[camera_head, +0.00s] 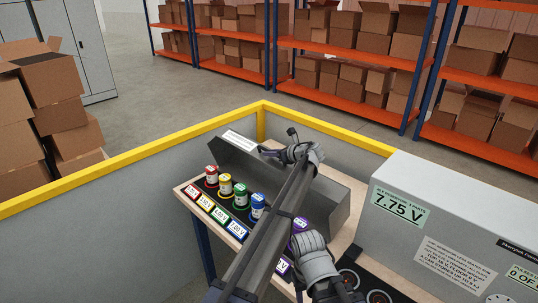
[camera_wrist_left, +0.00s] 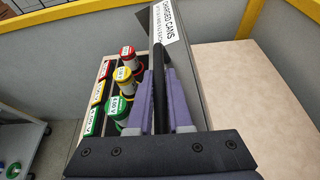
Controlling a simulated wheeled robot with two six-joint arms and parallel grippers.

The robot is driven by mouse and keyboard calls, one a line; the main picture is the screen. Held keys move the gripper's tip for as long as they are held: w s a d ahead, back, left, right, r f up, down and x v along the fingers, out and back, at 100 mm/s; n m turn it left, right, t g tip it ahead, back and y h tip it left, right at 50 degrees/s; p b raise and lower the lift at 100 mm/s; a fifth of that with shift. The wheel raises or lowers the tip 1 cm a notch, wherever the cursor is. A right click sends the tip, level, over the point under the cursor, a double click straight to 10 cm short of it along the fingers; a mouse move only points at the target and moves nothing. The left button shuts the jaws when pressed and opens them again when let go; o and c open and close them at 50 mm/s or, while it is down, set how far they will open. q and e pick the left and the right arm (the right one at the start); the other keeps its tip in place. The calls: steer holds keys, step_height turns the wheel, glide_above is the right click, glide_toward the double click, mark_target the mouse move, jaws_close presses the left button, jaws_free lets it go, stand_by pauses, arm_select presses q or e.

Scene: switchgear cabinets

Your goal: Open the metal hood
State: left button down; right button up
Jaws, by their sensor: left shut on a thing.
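The grey metal hood (camera_head: 228,156) stands raised at the back of the wooden bench, with the cans exposed in front of it. It bears a white "CHARGED CANS" label, which also shows on the hood in the left wrist view (camera_wrist_left: 172,30). My left gripper (camera_head: 268,153) is at the hood's upper edge. In the left wrist view, its purple fingers (camera_wrist_left: 165,115) are shut around a dark bar (camera_wrist_left: 160,80) along the hood. My left arm hides part of the hood and bench. My right gripper is not in view.
Red, yellow, green and blue cans (camera_head: 241,196) stand on the bench (camera_head: 190,190), with voltage labels before them. A purple can (camera_head: 300,225) is partly hidden. A grey cabinet (camera_head: 440,220) reading 7.75 V stands right. Yellow-topped walls (camera_head: 130,155) enclose the back and left.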

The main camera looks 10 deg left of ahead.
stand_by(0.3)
arm_select(q)
steer(key=c, duration=0.8)
jaws_free()
steer(key=shift+c, duration=0.2)
steer(key=shift+r, duration=0.1)
